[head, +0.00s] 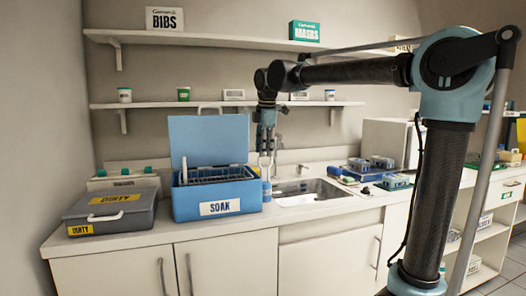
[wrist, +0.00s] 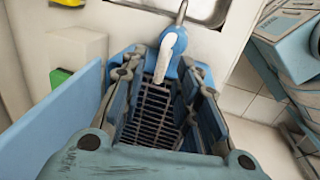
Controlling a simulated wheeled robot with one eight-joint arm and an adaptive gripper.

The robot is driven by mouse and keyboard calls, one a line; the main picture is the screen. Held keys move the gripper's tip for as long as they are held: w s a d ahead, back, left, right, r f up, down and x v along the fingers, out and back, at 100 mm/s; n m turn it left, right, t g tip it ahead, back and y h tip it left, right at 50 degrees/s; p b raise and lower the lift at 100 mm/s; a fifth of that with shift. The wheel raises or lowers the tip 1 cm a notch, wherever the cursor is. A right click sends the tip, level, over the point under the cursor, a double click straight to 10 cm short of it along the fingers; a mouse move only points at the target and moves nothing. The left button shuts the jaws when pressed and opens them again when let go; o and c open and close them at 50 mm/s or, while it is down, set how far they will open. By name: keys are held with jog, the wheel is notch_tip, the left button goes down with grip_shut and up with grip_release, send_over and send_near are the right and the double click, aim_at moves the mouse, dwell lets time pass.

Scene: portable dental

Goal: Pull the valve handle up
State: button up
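The valve handle (wrist: 163,58) is a white lever on a rounded blue valve body (wrist: 178,38), seen in the wrist view at the top centre. My gripper (wrist: 163,72) is open, with one finger on each side of the white lever. I cannot tell whether either finger touches it. In the head view, my gripper (head: 266,146) points down at the right edge of the blue SOAK box (head: 219,209). A small blue and white part stands just below it, and the handle cannot be made out clearly there.
The SOAK box's lid (head: 208,140) stands open, left of my gripper. A dark rack shows between my fingers in the wrist view. A sink (head: 312,190) lies to the right, a grey DIRTY case (head: 110,211) to the left. Shelves hang behind.

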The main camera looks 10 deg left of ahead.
jog(key=shift+r, duration=0.1)
notch_tip(320, 180, up, 12)
jog(key=s+d, duration=0.1)
jog(key=s, duration=0.1)
jog(key=shift+d+f, duration=0.15)
jog(key=shift+f, duration=0.05)
dwell(0.3)
